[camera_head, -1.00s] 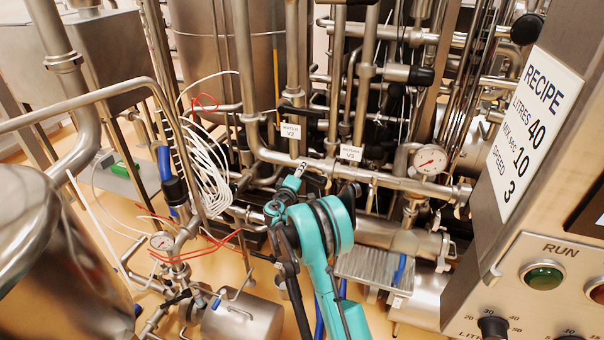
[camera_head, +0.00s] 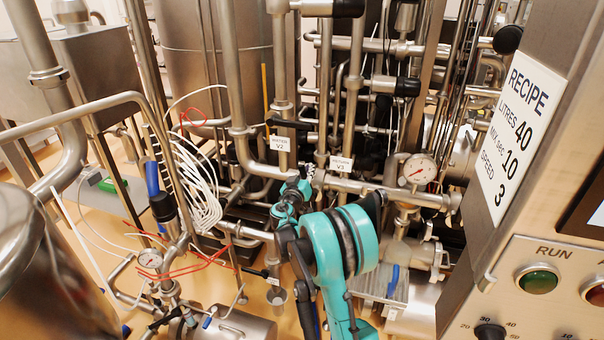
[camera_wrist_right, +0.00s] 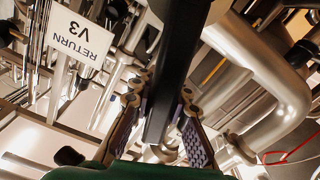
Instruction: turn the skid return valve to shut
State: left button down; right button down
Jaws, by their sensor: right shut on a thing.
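The white tag reading RETURN V3 (camera_head: 341,164) hangs on the steel pipework in the middle of the head view. It is large at upper left in the right wrist view (camera_wrist_right: 80,42). My right gripper (camera_head: 306,176) is beside this tag, just to its left in the head view. In the wrist view its two fingers (camera_wrist_right: 160,128) stand on either side of a black valve lever (camera_wrist_right: 172,65), shut on it. The lever runs up and away from the palm. The valve body is not clear, and my teal arm hides part of the pipes. My left gripper is not in view.
The WATER V2 tag (camera_head: 280,143) is close by, up and left, with a black lever (camera_head: 290,124) above it. A pressure gauge (camera_head: 419,169) stands to the right. The control panel (camera_head: 540,240) fills the right side. White hoses (camera_head: 203,185) hang at left.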

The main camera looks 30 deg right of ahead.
jog(key=s+m, duration=0.1)
jog(key=d+m, duration=0.1)
jog(key=m, duration=0.1)
jog(key=s+d+m+b, duration=0.1)
jog(key=m, duration=0.1)
jog(key=shift+s+d+r, duration=0.1)
jog(key=shift+s+r, duration=0.1)
jog(key=shift+s, duration=0.1)
jog(key=shift+s+d+f, duration=0.1)
jog(key=shift+s+d, duration=0.1)
jog(key=shift+s, duration=0.05)
jog(key=c, duration=1.5)
grip_release()
jog(key=shift+c, duration=0.2)
jog(key=shift+o, duration=0.7)
jog(key=shift+s+d, duration=0.25)
jog(key=shift+d, duration=0.05)
jog(key=shift+a, duration=0.1)
jog(key=shift+w+a, duration=0.1)
jog(key=shift+w, duration=0.05)
jog(key=shift+a, duration=0.1)
